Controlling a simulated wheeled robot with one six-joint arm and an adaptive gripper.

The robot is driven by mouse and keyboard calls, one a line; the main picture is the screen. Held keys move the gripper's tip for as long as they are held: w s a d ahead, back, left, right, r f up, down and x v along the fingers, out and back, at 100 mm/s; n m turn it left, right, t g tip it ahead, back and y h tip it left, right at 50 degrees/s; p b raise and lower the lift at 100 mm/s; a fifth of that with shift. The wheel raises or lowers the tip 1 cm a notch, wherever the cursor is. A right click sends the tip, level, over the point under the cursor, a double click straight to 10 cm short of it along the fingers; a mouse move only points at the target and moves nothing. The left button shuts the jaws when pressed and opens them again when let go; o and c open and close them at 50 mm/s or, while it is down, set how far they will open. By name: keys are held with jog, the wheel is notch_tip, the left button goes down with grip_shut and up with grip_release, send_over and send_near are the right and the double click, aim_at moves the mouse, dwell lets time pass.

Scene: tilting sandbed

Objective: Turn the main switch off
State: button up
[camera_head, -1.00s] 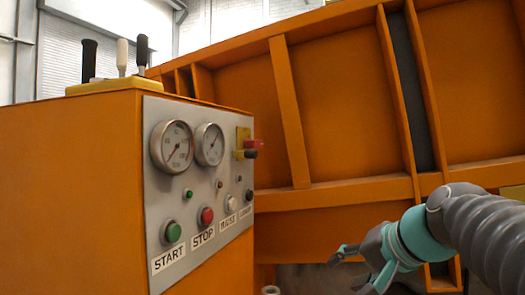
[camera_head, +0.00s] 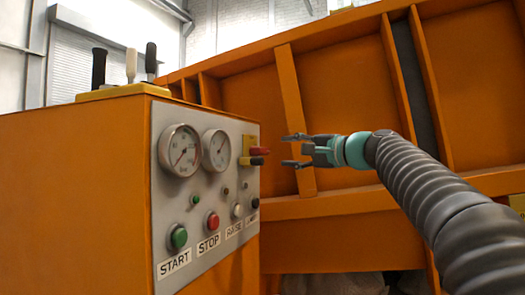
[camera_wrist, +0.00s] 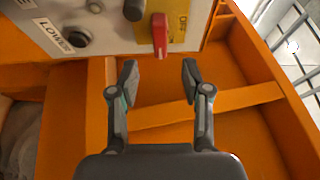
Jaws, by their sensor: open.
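The main switch is a red handle (camera_head: 260,151) on a yellow plate (camera_head: 247,143) at the right end of the grey control panel (camera_head: 180,118). In the wrist view the red handle (camera_wrist: 159,36) hangs down over the yellow plate (camera_wrist: 188,22), just beyond the fingertips. My gripper (camera_head: 290,150) is open and empty, a little to the right of the handle in the head view. In the wrist view its two fingers (camera_wrist: 158,76) stand apart, with the handle's lower end roughly in line with the gap. No contact shows.
A black knob (camera_wrist: 134,9) sits beside the red handle. The panel carries a START button (camera_head: 178,237), a STOP button (camera_head: 212,221) and two gauges (camera_head: 180,150). Levers (camera_head: 131,66) stand on the cabinet top. The orange sandbed wall (camera_head: 340,110) rises behind my gripper.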

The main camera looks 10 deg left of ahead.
aim_at(265, 152)
jog(key=p+x, duration=0.2)
jog(key=x, duration=0.8)
jog(key=shift+w+p, duration=0.1)
jog(key=shift+p, duration=0.25)
grip_shut()
